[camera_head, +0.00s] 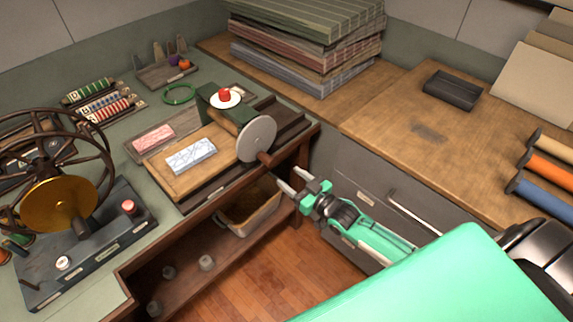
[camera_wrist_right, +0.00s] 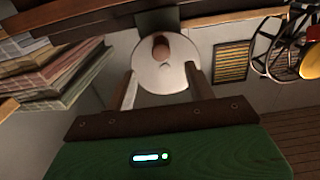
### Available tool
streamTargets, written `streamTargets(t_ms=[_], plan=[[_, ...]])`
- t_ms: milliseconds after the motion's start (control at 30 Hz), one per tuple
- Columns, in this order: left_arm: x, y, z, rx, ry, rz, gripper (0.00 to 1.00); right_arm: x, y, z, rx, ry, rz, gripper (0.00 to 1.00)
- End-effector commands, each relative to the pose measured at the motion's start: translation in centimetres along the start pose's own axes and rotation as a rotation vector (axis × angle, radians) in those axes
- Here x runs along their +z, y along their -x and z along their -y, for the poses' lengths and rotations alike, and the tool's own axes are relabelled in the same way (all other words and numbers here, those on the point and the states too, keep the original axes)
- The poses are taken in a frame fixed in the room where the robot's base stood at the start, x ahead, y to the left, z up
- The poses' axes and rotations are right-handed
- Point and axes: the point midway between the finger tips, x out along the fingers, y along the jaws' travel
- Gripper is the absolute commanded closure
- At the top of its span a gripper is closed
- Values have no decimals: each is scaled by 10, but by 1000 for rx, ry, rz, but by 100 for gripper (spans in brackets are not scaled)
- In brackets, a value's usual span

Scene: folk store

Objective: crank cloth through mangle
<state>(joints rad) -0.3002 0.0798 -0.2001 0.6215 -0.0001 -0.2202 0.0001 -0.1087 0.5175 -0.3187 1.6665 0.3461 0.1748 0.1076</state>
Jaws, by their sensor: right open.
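The mangle (camera_head: 217,104) has green ends, and a red knob on a white disc sits on top. Its grey crank disc (camera_head: 257,139) faces right, with a brown handle (camera_head: 266,158) sticking out near the disc's lower edge. In the right wrist view the disc (camera_wrist_right: 160,77) and handle (camera_wrist_right: 160,48) lie ahead. A white, blue-patterned cloth (camera_head: 191,155) lies flat on the wooden bed before the rollers. My right gripper (camera_head: 291,179) is open and empty, just below and right of the handle. In the wrist view its fingers (camera_wrist_right: 161,90) flank the disc with a gap. My left gripper is out of view.
A pink cloth (camera_head: 153,137) lies in a tray left of the bed. A spoked wheel with a brass disc (camera_head: 59,203) stands at left. A shelf with a bin (camera_head: 249,213) is below the bench. Folded fabrics (camera_head: 306,45) are stacked behind.

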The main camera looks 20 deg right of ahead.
Motion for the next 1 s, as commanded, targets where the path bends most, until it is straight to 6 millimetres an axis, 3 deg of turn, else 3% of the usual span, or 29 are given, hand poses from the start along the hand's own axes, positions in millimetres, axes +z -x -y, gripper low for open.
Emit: streamTargets(t_ms=[233, 1000], plan=[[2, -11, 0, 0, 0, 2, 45, 2, -18, 0, 0, 0, -2, 45], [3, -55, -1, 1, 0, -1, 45, 1, -108, 0, 0, 1, -2, 45]])
